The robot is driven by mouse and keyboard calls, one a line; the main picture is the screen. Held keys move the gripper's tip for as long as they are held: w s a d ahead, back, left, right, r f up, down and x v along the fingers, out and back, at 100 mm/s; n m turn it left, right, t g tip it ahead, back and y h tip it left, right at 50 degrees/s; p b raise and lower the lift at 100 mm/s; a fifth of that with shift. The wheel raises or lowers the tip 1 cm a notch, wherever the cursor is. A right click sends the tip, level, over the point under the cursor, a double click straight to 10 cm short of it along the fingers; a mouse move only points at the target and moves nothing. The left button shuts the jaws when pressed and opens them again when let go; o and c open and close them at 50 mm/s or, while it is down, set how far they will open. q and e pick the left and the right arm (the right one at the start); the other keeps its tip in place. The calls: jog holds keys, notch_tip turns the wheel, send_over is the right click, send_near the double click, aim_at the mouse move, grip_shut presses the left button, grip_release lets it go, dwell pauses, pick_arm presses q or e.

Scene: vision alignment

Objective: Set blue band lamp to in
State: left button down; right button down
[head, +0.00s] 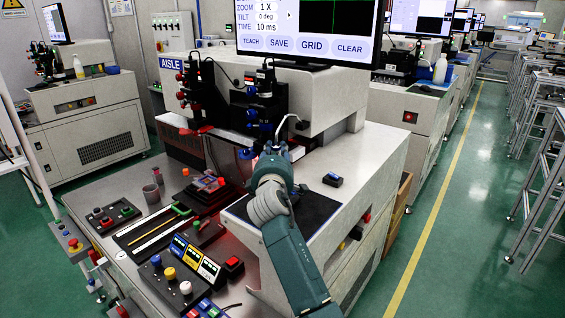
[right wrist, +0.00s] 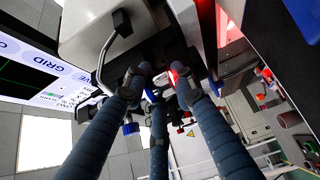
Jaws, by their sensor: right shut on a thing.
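My right gripper (head: 268,152) has reached the lower end of the right-hand black optics stack (head: 262,100), which carries blue knobs. Its three fingers are closed around a small part there, which I take to be the blue band lamp. The fingers largely hide this part. The right wrist view shows the fingertips (right wrist: 160,82) drawn together around it, with a bit of blue between them and a red glow beside them. How far in or out the lamp sits cannot be told. My left gripper is not in view.
A left-hand stack with red knobs (head: 188,85) stands close by. The monitor (head: 308,30) is above. A green-floored aisle (head: 470,190) is free at right.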

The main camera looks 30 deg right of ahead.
jog(key=shift+w+a+m+g+h+b, duration=0.5)
jog(key=shift+w+a+m+h+b, duration=0.15)
jog(key=shift+w+h+b, duration=0.3)
jog(key=shift+s, duration=0.1)
jog(key=c, duration=1.5)
grip_release()
jog(key=shift+o, duration=0.5)
jog(key=v, duration=1.2)
